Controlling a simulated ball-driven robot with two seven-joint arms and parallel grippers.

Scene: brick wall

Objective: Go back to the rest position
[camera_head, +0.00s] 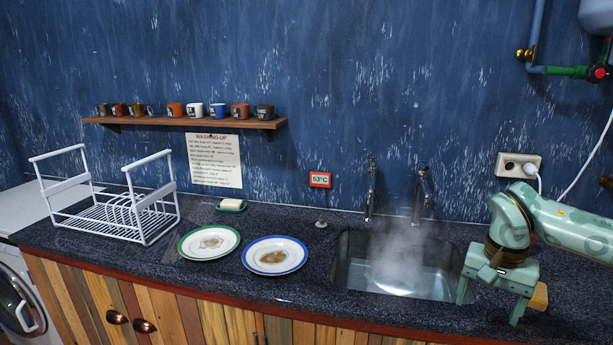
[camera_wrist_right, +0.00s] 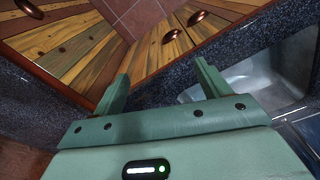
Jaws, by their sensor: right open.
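My right gripper (camera_head: 490,304) is open and empty at the right of the head view, by the right edge of the sink. In the right wrist view my right gripper (camera_wrist_right: 160,92) shows two green fingers spread apart with nothing between them. My left gripper is not in view. The task names no other object.
A steaming sink (camera_head: 400,278) lies left of my right gripper. A sponge (camera_head: 539,296) shows beside the gripper. A green-rimmed plate (camera_head: 209,243) and a blue-rimmed plate (camera_head: 274,256), both stained, lie on the dark counter (camera_head: 130,262). A white rack (camera_head: 108,207) stands left.

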